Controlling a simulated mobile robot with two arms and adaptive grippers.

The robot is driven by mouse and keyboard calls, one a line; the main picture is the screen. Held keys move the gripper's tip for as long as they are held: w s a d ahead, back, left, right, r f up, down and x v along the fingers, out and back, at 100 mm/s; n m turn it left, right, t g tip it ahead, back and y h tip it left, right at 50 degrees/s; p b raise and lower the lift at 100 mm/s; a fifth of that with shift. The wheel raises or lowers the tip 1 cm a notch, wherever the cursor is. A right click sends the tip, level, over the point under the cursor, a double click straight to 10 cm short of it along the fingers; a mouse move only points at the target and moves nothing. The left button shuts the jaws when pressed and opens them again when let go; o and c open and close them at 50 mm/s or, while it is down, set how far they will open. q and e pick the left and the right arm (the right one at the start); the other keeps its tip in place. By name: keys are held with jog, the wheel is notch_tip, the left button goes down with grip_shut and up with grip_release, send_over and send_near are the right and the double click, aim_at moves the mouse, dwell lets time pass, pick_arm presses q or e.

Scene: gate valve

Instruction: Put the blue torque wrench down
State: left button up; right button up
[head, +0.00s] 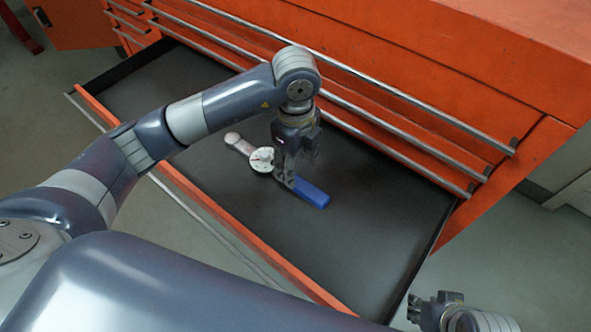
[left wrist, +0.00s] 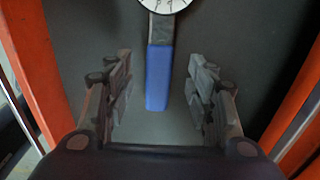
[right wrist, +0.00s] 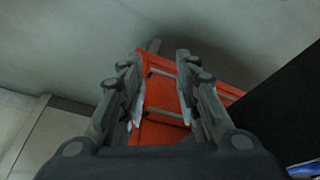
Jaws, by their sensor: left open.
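The blue torque wrench (head: 311,193) lies in the open drawer (head: 370,230) of the orange tool cabinet. It has a blue handle, a round white dial and a grey head end pointing to the upper left. My left gripper (head: 288,178) is low over the drawer at the wrench, between dial and handle end, and hides part of it. In the left wrist view the blue handle (left wrist: 158,80) lies between the open fingers (left wrist: 160,95), with a gap on each side. My right gripper (head: 425,305) is outside the drawer at the lower right; its fingers (right wrist: 158,85) are apart and empty.
The orange cabinet (head: 450,70) with long metal handles rises behind the drawer. The drawer's orange front edge (head: 190,190) runs along the near side. The dark drawer floor is bare around the wrench. Grey floor (head: 520,270) lies to the right.

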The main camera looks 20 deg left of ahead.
pick_arm(q)
notch_tip(320, 180, up, 3)
jog(key=shift+f, duration=0.1)
jog(key=shift+r+p, duration=0.65)
jog(key=shift+r, duration=1.4)
pick_arm(e)
jog(key=shift+x, duration=2.4)
jog(key=shift+s, duration=0.1)
